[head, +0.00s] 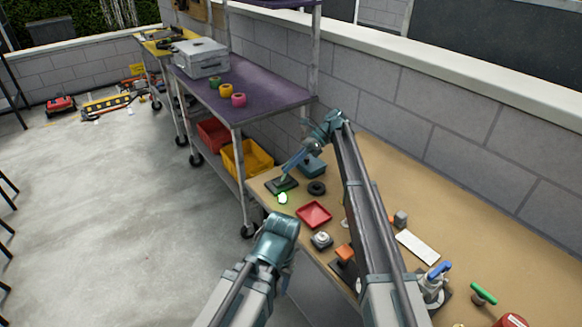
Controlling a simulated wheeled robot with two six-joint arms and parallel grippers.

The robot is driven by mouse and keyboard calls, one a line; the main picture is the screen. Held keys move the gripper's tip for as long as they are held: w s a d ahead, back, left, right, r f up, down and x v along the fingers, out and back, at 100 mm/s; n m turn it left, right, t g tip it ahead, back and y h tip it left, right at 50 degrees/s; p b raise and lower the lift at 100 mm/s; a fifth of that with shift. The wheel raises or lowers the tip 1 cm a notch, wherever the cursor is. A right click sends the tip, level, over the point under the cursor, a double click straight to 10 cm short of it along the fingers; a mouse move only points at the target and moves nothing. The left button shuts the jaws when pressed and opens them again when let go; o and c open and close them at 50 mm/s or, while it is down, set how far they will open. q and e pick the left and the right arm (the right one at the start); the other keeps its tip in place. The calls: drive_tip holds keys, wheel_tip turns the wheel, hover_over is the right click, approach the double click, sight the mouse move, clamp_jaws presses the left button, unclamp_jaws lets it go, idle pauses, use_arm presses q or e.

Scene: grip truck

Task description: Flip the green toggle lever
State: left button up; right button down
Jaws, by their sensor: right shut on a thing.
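The green toggle lever (284,179) stands on a dark green base plate (272,187) at the far left end of the workbench. My right gripper (287,172) reaches down over this base and is shut on the lever, which it largely hides. My left arm comes up from the bottom middle, in front of the bench. Its wrist is bent away and its fingers do not show.
Close to the base are a teal box (314,168), a black ring (316,188) and a red tray (313,215). Nearer are a white button unit (321,240), an orange-topped device (345,253) and a green T-handle (483,293). A cart (262,88) stands beyond the bench.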

drive_tip(key=c, duration=0.6)
unclamp_jaws()
drive_tip(key=shift+d, duration=0.1)
